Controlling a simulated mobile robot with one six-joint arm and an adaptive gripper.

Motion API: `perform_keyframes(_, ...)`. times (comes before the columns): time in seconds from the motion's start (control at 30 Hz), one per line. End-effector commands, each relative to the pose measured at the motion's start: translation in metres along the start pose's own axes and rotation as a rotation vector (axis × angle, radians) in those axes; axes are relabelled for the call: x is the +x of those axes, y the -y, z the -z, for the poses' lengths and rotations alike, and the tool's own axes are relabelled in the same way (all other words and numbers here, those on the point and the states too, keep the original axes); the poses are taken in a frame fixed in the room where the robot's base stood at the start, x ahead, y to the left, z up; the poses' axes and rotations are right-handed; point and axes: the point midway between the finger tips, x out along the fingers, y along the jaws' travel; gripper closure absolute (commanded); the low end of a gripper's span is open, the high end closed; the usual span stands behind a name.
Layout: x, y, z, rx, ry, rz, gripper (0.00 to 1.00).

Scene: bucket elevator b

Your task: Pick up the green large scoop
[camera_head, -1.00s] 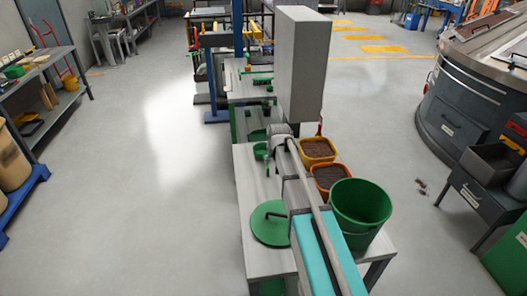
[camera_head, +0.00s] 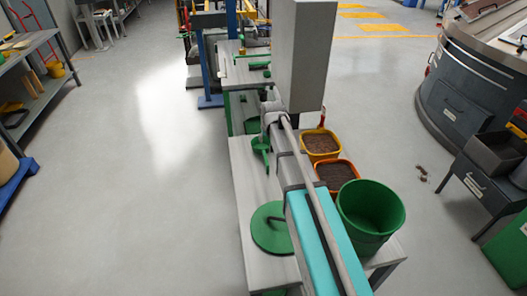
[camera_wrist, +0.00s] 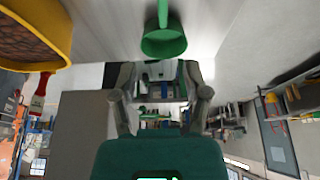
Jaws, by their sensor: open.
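The green large scoop (camera_head: 260,143) lies at the left edge of the grey bench (camera_head: 250,185), partly behind my wrist in the head view. In the wrist view, which looks upside down, its green cup (camera_wrist: 163,42) and handle are at the top centre. My gripper (camera_wrist: 160,90) is open, with two grey fingers spread apart and nothing between them. The scoop is apart from the fingers, above them in the picture. In the head view my arm hides much of the gripper.
A yellow container (camera_head: 320,144) and an orange container (camera_head: 338,176) of dark soil stand right of my arm. A green bucket (camera_head: 372,215) and round green lid (camera_head: 270,230) are nearer. A tall grey box (camera_head: 306,55) rises beyond. The floor at left is clear.

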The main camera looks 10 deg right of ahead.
Motion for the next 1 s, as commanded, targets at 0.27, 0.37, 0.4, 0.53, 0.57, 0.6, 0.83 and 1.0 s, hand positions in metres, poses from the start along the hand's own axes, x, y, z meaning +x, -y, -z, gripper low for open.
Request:
perform_keyframes(0.27, 0.002, -0.001, 0.000, 0.001, 0.000, 0.000, 0.40)
perform_keyframes(0.37, 0.006, -0.001, 0.000, 0.001, 0.000, 0.000, 0.40)
perform_keyframes(0.4, 0.008, -0.001, 0.000, 0.001, 0.000, 0.000, 0.40)
perform_keyframes(0.53, 0.018, -0.001, -0.001, 0.001, 0.000, -0.001, 0.40)
perform_keyframes(0.57, 0.021, -0.001, -0.001, 0.001, 0.000, -0.001, 0.40)
perform_keyframes(0.6, 0.024, -0.001, -0.001, 0.001, 0.000, -0.001, 0.40)
perform_keyframes(0.83, 0.044, -0.001, -0.001, 0.002, 0.000, -0.001, 0.40)
perform_keyframes(1.0, 0.058, -0.002, -0.001, 0.002, 0.000, -0.001, 0.40)
